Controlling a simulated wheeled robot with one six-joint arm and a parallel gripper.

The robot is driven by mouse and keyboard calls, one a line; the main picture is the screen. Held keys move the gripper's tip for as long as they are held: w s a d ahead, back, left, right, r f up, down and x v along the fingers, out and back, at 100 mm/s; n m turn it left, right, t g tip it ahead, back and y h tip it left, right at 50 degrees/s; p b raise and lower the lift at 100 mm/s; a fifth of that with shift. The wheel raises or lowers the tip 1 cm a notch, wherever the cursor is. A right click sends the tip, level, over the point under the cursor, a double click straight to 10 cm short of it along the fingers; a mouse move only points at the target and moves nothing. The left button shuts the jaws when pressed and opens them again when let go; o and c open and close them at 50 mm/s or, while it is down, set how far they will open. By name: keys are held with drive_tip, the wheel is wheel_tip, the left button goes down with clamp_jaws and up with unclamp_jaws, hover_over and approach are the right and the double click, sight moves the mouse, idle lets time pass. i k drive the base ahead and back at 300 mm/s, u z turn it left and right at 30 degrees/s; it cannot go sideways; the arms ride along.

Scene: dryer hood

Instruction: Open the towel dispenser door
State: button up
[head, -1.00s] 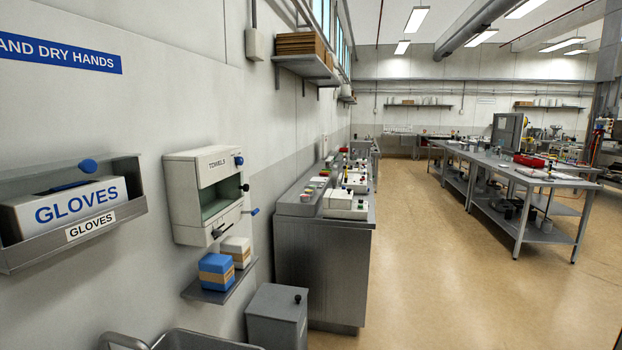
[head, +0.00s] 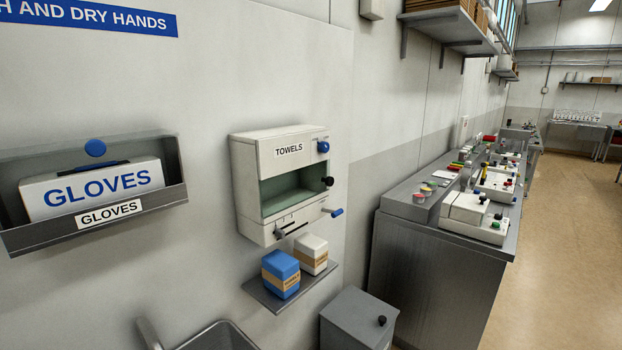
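The towel dispenser (head: 288,143) is a white box marked TOWELS on the wall, a little left of the picture's middle. Its front has a dark green recessed or glazed area (head: 292,192); I cannot tell which. A blue knob (head: 323,147) sits at its upper right and a black knob (head: 327,182) at its right edge. A blue-tipped lever (head: 335,212) sticks out at the lower right. A small grey slider or lever (head: 280,233) is on the lower front panel. No door stands visibly swung out. My gripper is not in view.
A gloves holder (head: 95,215) hangs left of the dispenser. A metal basin (head: 215,335), grey bin (head: 357,322) and steel counter (head: 430,275) stand lower. Floor at right is clear.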

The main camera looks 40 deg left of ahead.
sight(279, 154)
drive_tip(key=u, duration=1)
drive_tip(key=i, duration=0.95)
drive_tip(key=u, duration=1)
